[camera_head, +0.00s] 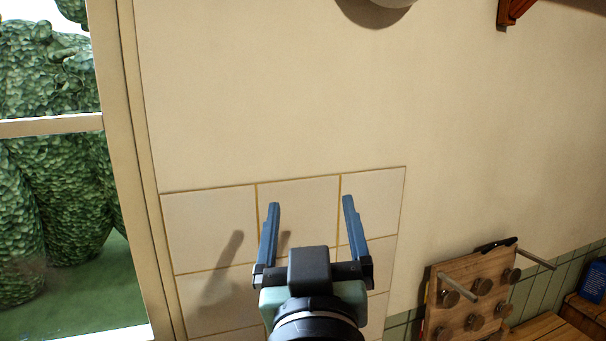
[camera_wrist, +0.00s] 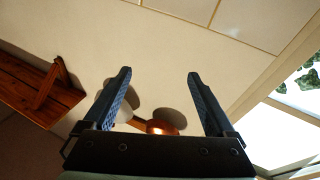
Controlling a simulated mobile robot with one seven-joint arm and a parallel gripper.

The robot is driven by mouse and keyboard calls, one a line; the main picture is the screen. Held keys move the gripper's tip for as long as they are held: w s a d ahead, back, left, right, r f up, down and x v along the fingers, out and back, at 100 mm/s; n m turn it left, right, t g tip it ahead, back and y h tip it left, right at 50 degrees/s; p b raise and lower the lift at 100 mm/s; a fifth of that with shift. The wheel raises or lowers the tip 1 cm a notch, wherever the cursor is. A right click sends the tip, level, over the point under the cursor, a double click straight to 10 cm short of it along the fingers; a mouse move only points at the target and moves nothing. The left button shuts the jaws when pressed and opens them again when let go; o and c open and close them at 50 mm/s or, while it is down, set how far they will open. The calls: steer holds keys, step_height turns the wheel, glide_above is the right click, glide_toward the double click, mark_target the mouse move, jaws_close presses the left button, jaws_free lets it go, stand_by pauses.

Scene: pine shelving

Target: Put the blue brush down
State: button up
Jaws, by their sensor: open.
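My gripper (camera_head: 310,202) is raised in front of the tiled part of the wall, its two blue fingers wide apart with nothing between them. In the wrist view my gripper (camera_wrist: 159,73) is also open and empty. I cannot make out a blue brush in either view.
A window (camera_head: 52,125) is at the left. A wooden board with round pegs (camera_head: 470,300) stands at the lower right, near a blue box (camera_head: 593,279). A wooden shelf (camera_wrist: 40,88) and a copper-coloured rounded object (camera_wrist: 162,128) show in the wrist view.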

steer(key=s+r+t, duration=0.3)
steer(key=s+r, duration=0.2)
steer(key=r, duration=0.4)
steer(key=s+a+r+m+t, duration=0.1)
steer(key=s+r+t, duration=0.3)
steer(key=r, duration=0.5)
steer(key=s, duration=0.2)
steer(key=shift+s, duration=0.3)
